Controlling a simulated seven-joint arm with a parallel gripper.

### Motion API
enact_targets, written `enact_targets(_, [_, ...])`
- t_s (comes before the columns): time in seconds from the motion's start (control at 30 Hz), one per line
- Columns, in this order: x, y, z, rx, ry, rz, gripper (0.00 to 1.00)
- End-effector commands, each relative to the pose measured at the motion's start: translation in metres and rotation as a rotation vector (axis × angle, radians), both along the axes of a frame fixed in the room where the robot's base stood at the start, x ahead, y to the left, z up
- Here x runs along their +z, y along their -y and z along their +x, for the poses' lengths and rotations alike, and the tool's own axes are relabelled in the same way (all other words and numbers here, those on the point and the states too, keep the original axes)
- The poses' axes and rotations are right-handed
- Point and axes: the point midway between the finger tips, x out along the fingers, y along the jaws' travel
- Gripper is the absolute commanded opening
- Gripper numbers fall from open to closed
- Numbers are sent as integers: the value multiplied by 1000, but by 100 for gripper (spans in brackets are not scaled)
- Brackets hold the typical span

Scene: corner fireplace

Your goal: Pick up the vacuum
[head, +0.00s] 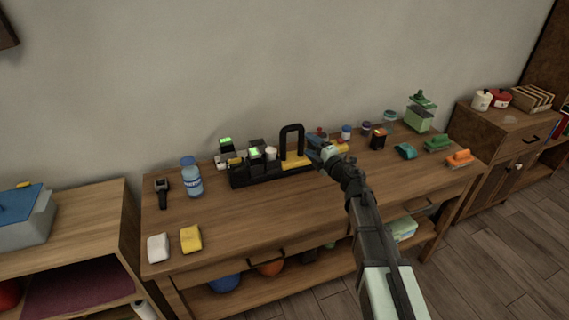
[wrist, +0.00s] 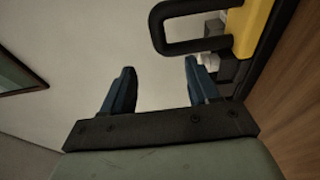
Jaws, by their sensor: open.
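No object is plainly a vacuum. A small black-and-grey upright device (head: 163,192) at the left end of the table may be a handheld one, but I cannot tell. A black caddy (head: 240,181) with a tall black loop handle (head: 291,127) and a yellow base part stands at the table's back middle. My gripper (head: 318,148) is just right of that handle, apart from the left device. In the wrist view my gripper (wrist: 160,82) is open, with bare wall between its blue fingers. The black loop (wrist: 185,48) and yellow part (wrist: 252,28) show beyond the right finger.
A water bottle (head: 191,178), white block (head: 158,247) and yellow sponge (head: 191,238) are on the left. Small jars, brushes (head: 459,158) and a green container (head: 418,119) are on the right. The table's front middle (head: 270,225) is clear. The wall is close behind.

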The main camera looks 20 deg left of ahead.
Motion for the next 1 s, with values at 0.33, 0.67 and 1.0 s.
enact_targets(0.33, [0,-44,33,-3,-1,2,60])
enact_targets(0.67, [0,-68,48,-4,-2,2,60])
enact_targets(1.0, [1,-99,69,-4,-2,2,60])
